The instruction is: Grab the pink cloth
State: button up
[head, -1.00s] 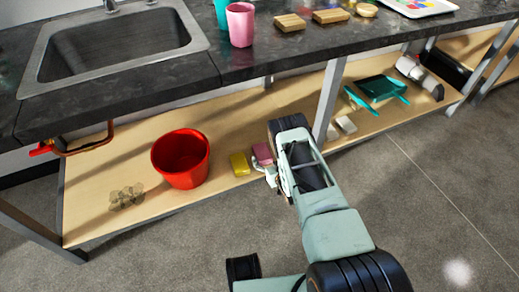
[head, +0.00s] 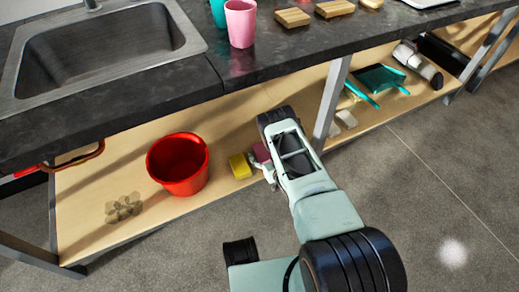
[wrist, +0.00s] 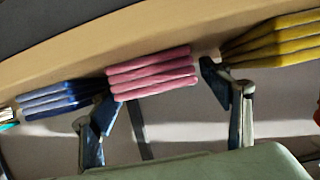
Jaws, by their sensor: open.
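The pink cloth (wrist: 152,73) is a folded stack on the lower shelf. In the wrist view it lies between the two spread fingers of my gripper (wrist: 160,92), with the left fingertip close to its left end and the right fingertip at its right end. I cannot tell whether either finger touches it. In the head view the pink cloth (head: 262,152) is partly hidden by my gripper (head: 266,172), which is at the shelf's front edge. My gripper is open and holds nothing.
A yellow folded cloth (wrist: 275,40) and a blue folded cloth (wrist: 55,98) flank the pink one closely. A red bucket (head: 178,164) stands left on the shelf (head: 85,190). A metal table leg (head: 330,100) rises just right of my arm. The dark countertop (head: 255,75) hangs above.

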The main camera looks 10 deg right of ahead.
jog(key=shift+w+f, duration=0.1)
jog(key=shift+w, duration=0.15)
jog(key=shift+c, duration=0.3)
jog(key=c, duration=1)
jog(key=shift+c, duration=0.2)
